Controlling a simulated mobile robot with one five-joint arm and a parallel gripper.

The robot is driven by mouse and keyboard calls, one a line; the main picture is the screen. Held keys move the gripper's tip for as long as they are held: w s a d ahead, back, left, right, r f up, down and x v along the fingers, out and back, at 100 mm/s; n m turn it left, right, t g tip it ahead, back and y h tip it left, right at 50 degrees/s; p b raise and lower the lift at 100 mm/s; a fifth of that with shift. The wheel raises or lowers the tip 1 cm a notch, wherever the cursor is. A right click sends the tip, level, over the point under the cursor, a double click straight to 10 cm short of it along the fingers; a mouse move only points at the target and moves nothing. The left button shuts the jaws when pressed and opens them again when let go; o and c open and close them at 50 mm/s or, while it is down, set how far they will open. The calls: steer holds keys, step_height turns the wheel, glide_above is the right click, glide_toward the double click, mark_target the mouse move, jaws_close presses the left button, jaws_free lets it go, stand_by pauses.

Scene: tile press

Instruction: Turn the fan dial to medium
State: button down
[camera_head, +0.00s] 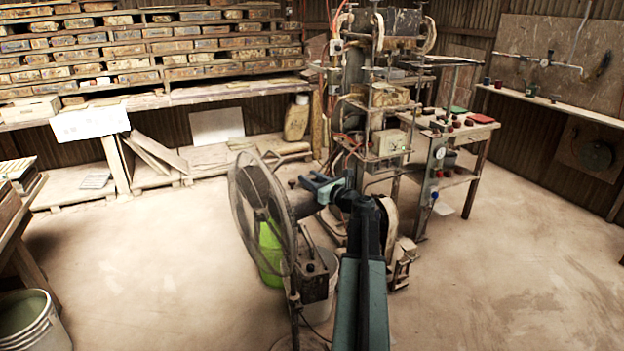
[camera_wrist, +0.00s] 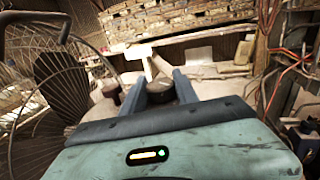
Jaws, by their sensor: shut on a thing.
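The standing fan (camera_head: 262,212), with a round wire cage, is left of my arm in the head view. Its cage also fills the left side of the wrist view (camera_wrist: 45,85). My gripper (camera_head: 318,186) is at the back of the fan, by its dark motor housing (camera_head: 301,205). In the wrist view my gripper (camera_wrist: 160,82) has its two blue-grey fingers on either side of a dark round knob, which looks like the fan dial (camera_wrist: 160,94), and is shut on it. The dial's markings and setting cannot be read. My gripper hides the dial in the head view.
The tile press (camera_head: 380,110), with hoses and cables, stands close behind my gripper. A green bucket (camera_head: 269,255) and a white bucket (camera_head: 325,280) are by the fan stand. Tile shelves (camera_head: 140,50) line the back wall. The floor at right is clear.

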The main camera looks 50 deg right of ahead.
steer(key=m+g+h, duration=0.1)
steer(key=m+h, duration=0.1)
steer(key=h, duration=0.2)
steer(key=m+g+h, duration=0.2)
steer(key=m+h, duration=0.1)
steer(key=h, duration=0.1)
steer(key=shift+m, duration=0.3)
steer(key=c, duration=0.9)
jaws_free()
